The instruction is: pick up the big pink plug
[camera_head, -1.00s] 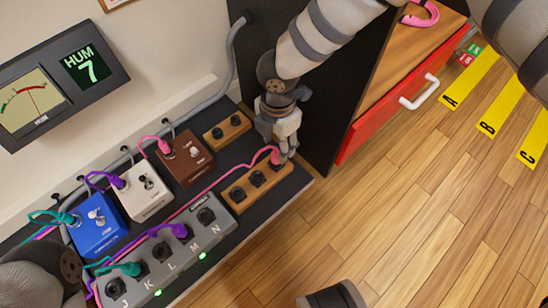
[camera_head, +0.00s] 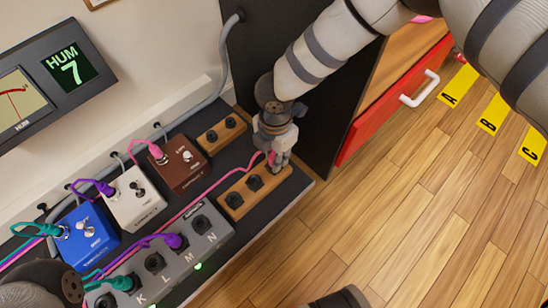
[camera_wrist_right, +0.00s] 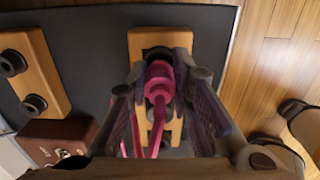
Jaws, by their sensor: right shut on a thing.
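The big pink plug (camera_wrist_right: 158,78) is between the fingers of my right gripper (camera_wrist_right: 160,92) in the right wrist view, with its pink cable running down from it. In the head view my right gripper (camera_head: 277,160) points down over the right end of a wooden socket block (camera_head: 240,199) and hides most of the plug. The gripper is shut on the plug. The plug is over the end socket; I cannot tell whether it is seated in it. My left gripper is not in view; only part of my left arm shows at the lower left.
Blue (camera_head: 86,232), white (camera_head: 134,196) and brown (camera_head: 178,162) pedals stand left of the gripper. A grey lettered switch box (camera_head: 205,238) is in front of them. Another wooden block (camera_head: 221,135) lies behind. A dark panel and a red drawer (camera_head: 390,105) stand to the right.

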